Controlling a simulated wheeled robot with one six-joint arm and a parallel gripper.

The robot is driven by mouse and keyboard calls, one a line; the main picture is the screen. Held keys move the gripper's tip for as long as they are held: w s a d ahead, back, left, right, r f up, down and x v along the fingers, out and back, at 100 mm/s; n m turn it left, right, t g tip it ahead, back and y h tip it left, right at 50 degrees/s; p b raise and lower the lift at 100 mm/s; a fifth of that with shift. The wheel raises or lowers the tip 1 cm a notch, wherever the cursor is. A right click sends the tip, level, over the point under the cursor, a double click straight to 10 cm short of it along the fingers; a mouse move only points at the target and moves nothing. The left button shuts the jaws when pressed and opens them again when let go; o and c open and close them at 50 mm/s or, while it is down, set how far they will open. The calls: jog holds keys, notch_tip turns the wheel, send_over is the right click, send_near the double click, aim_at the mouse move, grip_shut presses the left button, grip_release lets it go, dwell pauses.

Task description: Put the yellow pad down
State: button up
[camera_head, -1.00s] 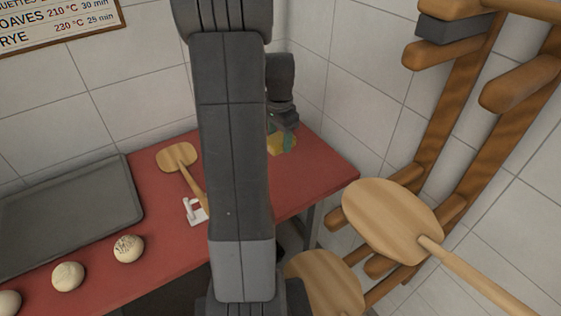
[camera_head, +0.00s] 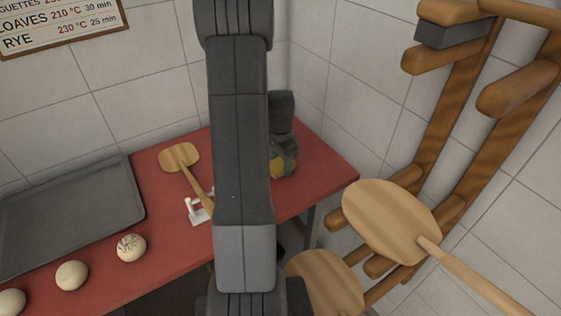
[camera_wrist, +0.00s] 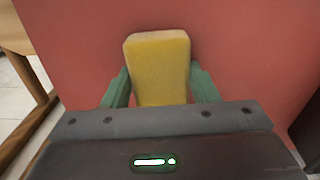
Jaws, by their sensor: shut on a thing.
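The yellow pad (camera_wrist: 160,70) is a yellow block with a paler end face, held between the two green fingers of my gripper (camera_wrist: 158,92) in the wrist view. The red table (camera_wrist: 85,40) fills the background behind it; whether the pad touches the table I cannot tell. My arm hides part of the table's middle.
A wooden peel (camera_head: 180,158) lies on the table with its handle by a white holder (camera_head: 198,210). A dark tray (camera_head: 75,215) and several dough balls (camera_head: 131,248) are at the left. A wooden rack (camera_head: 450,130) with peels (camera_head: 390,220) stands at the right. The table's right corner is clear.

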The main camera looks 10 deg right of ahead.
aim_at(279, 161)
jog(key=shift+f, duration=0.15)
jog(key=shift+f, duration=0.2)
jog(key=o, duration=1)
jog(key=shift+r, duration=0.1)
jog(key=shift+o, duration=0.2)
notch_tip(279, 161, up, 14)
jog(key=b, duration=0.1)
jog(key=shift+w+a+b, duration=0.15)
jog(key=shift+a+b, duration=0.1)
jog(key=shift+b, duration=0.05)
jog(key=f, duration=0.4)
jog(key=f+p, duration=0.1)
jog(key=f, duration=0.9)
jog(key=shift+s+d+f, duration=0.15)
jog(key=shift+s+d, duration=0.05)
jog(key=shift+d, duration=0.05)
